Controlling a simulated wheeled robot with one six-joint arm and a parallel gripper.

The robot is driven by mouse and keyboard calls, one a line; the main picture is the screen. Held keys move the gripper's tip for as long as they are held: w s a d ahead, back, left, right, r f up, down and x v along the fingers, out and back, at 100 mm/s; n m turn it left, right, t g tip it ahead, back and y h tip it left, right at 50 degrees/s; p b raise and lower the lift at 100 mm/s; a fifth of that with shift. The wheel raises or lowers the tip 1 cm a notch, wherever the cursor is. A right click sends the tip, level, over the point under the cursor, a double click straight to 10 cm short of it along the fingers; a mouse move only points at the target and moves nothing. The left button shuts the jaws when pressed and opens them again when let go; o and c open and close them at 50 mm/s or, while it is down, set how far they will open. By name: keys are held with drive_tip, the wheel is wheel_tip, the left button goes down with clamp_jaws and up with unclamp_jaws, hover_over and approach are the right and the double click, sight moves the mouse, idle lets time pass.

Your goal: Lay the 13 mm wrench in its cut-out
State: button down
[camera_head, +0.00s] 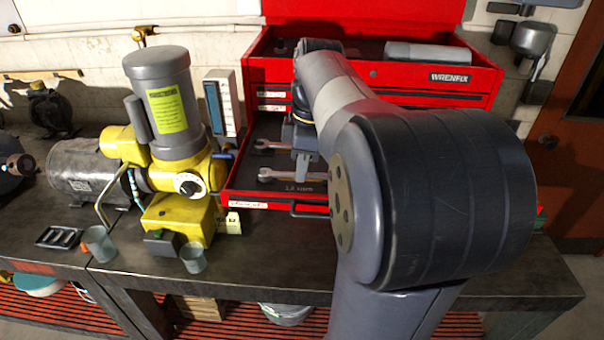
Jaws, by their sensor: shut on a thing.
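A steel wrench (276,174) is at the front of the open red drawer (240,182), with its open end to the left. A label that seems to read 13 mm (300,189) is just in front of it. My gripper (304,173) points down and is shut on this wrench near its middle. I cannot tell whether the wrench lies in the cut-out or just above it. My arm hides the right part of the drawer. A second wrench (266,145) lies farther back in the drawer, partly hidden by my gripper.
The red toolbox (455,77) stands behind the drawer, with its lid up. A yellow and grey motor (175,130) stands close to the drawer's left. Two clear cups (193,257) and a small dark tray (59,238) are on the bench. Bare bench (265,262) shows in front.

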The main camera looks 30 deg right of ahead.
drive_tip(key=shift+w+d, duration=0.1)
drive_tip(key=shift+d, duration=0.25)
drive_tip(key=shift+w, duration=0.25)
drive_tip(key=shift+w+d+f+p, duration=0.25)
drive_tip(key=shift+w+d+p, duration=0.35)
drive_tip(key=shift+w, duration=0.2)
drive_tip(key=shift+f, duration=0.15)
drive_tip(key=shift+a+f+b, duration=0.1)
drive_tip(key=shift+f+b, duration=0.2)
drive_tip(key=shift+f, duration=0.05)
drive_tip(key=c, duration=1.4)
unclamp_jaws()
